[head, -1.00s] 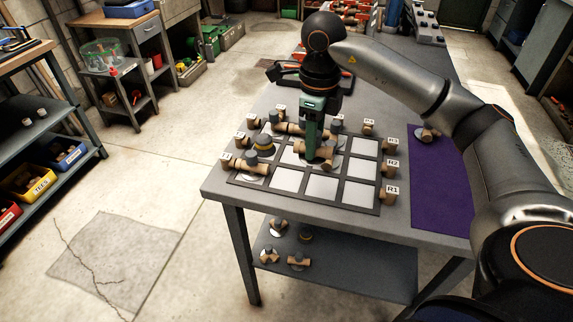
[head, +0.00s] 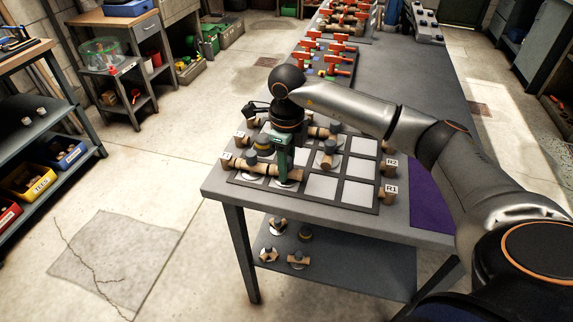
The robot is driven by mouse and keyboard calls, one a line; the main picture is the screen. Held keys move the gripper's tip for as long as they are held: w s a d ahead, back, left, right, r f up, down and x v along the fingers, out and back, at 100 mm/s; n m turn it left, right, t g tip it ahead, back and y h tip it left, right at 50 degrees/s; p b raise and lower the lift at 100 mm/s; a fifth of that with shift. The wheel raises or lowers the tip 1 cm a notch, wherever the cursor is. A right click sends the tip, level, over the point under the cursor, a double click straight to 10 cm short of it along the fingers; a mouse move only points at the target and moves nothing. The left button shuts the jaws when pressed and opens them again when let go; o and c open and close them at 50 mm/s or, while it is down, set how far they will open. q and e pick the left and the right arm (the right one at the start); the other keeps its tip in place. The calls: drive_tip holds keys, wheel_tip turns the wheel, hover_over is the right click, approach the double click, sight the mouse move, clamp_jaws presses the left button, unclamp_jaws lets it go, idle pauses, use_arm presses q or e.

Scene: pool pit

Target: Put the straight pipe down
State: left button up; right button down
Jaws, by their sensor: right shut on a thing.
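My right gripper (head: 284,170) points straight down over the front row of the gridded board (head: 328,203). It is shut on a straight pipe (head: 291,173), a short brown piece lying in the second front cell from the left. A pale disc shows under it. I cannot tell whether the pipe bears on the board or hangs just above it. To its left, another brown pipe piece with a grey top (head: 248,164) lies in the front left cell, very close to the held pipe. My left gripper is not in view.
A brown piece with a grey upright (head: 328,152) stands in the row behind. The front cells to the right (head: 320,187) are empty. Labelled brown blocks (head: 389,193) line the board's sides. A purple mat (head: 430,207) lies at right, partly hidden by my arm.

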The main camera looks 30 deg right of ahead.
drive_tip(key=c, duration=0.6)
unclamp_jaws()
drive_tip(key=shift+f, duration=0.1)
